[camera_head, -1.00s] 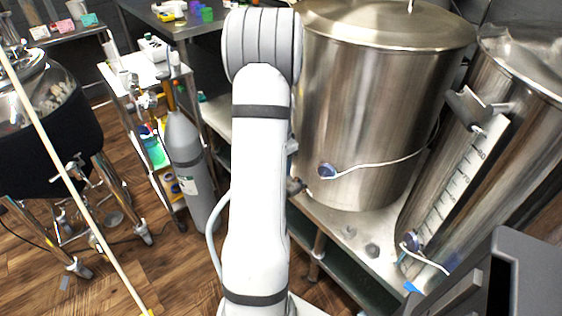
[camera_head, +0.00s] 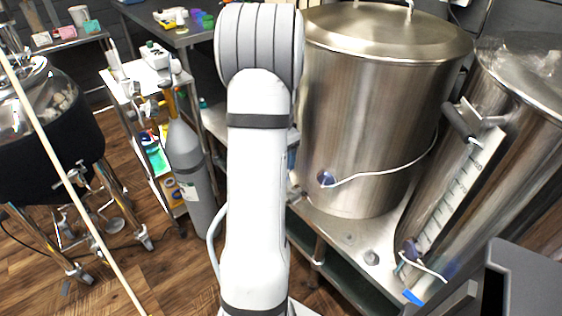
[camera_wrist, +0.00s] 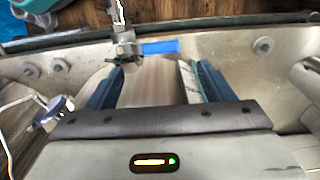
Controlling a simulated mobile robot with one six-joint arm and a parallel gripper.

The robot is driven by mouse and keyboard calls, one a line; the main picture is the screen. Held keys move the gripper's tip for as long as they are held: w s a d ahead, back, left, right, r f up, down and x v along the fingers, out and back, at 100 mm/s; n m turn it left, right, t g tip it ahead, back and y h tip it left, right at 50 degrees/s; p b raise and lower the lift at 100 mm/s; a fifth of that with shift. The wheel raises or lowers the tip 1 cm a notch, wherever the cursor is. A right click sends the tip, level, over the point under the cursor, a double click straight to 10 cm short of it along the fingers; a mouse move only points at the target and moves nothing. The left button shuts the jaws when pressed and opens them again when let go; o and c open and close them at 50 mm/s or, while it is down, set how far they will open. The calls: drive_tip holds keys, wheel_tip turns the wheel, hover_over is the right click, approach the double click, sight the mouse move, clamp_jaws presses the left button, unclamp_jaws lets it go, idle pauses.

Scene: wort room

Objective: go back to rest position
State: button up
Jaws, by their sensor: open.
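My gripper (camera_wrist: 155,78) shows in the wrist view, with two dark blue fingers spread apart and nothing held between them. Between and beyond the fingers are a pale metal surface and a strip of blue tape (camera_wrist: 161,46). I cannot tell whether the fingers touch anything. In the head view my pale arm stands upright through the middle of the picture, and my gripper cannot be made out there. The arm hides part of the stand behind it.
A large lidded steel kettle (camera_head: 372,120) stands right of my arm. A second steel vessel (camera_head: 510,160) with a sight gauge is farther right. Left are a grey gas cylinder (camera_head: 186,165), a white cart (camera_head: 128,75) and a black-jacketed vessel (camera_head: 60,135). Open wooden floor (camera_head: 150,275) lies lower left.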

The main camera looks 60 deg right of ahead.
drive_tip(key=shift+r, duration=0.6)
drive_tip(key=shift+f, duration=0.1)
drive_tip(key=shift+f+b, duration=0.75)
drive_tip(key=shift+f, duration=3.1)
